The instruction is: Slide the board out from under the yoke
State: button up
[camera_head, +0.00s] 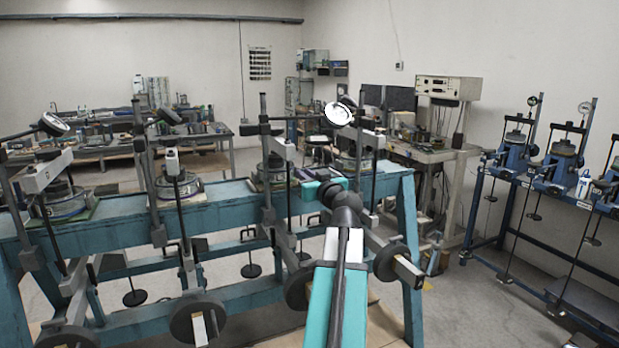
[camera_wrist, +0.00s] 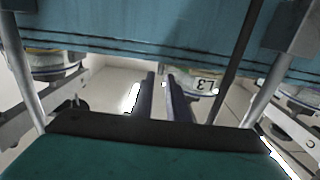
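Along the teal bench stand several round cells, each under a yoke of upright rods and a crossbar. One yoke (camera_head: 265,130) stands left of my forearm, around a cell (camera_head: 272,170). A thin greenish board (camera_head: 82,211) lies under the far-left cell; I cannot tell whether it is the task's board. My gripper (camera_wrist: 163,92) shows in the wrist view as two dark fingers with a narrow gap and nothing between them. It points toward a cell marked L3 (camera_wrist: 207,86), which appears upside down. In the head view my wrist hides the gripper.
The teal bench beam (camera_head: 120,230) runs across in front of me, with lever arms and round weights (camera_head: 197,318) hanging below. Blue loading frames (camera_head: 560,170) stand at the right. Bare floor (camera_head: 460,300) lies between them. Rods (camera_wrist: 235,65) stand close beside my fingers in the wrist view.

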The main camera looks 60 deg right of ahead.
jog(key=shift+x, duration=1.6)
grip_shut()
jog(key=shift+d, duration=0.1)
